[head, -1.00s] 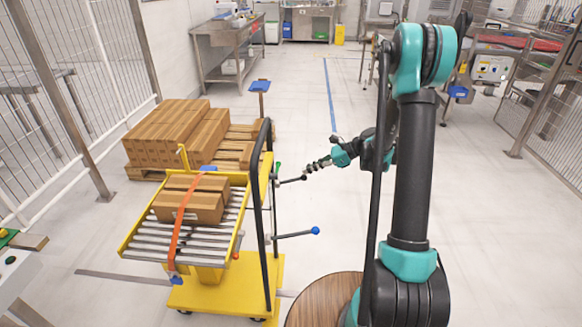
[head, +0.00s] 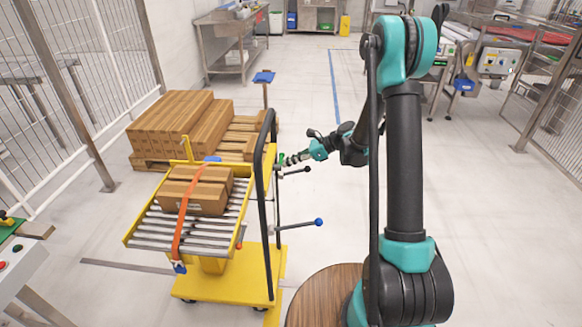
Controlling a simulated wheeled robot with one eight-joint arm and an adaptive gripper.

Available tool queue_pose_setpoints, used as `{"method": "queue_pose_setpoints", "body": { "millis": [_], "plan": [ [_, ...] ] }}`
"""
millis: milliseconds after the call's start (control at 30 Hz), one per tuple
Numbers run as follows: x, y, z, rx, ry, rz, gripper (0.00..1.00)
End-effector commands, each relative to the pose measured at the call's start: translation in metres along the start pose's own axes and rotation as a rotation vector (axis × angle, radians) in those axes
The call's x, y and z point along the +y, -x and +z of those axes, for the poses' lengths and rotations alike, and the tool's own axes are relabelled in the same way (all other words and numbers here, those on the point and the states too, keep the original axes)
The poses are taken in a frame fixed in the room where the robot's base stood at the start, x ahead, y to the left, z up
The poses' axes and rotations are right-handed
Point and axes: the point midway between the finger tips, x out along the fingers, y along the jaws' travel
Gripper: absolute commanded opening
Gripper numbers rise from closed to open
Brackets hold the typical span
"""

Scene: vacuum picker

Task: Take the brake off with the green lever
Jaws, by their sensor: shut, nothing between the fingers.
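The yellow roller cart (head: 240,293) stands left of my arm. On its right side, beside the black handle frame, a small green lever end (head: 281,157) shows. Below it are a lever with a black knob (head: 306,169) and a longer one with a blue knob (head: 319,222). My gripper (head: 286,161) is shut and empty, with its tips right at the green lever end. I cannot tell whether they touch it. Most of the green lever is hidden by the gripper and the handle frame.
A pallet of cartons (head: 185,125) stands behind. A wire fence (head: 80,100) lines the left. The floor right of the cart is clear up to my arm.

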Motion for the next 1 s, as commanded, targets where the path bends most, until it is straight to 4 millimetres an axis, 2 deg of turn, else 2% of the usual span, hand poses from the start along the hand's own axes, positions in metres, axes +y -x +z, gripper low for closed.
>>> {"method": "queue_pose_setpoints", "body": {
  "millis": [367,600,1000],
  "plan": [
    [0.0,0.001,0.002,0.0,0.0,0.0,0.0],
    [0.0,0.006,0.015,-0.002,0.0,0.0,0.0],
    [-0.002,0.004,0.012,-0.005,0.0,0.0,0.0]
  ]
}}
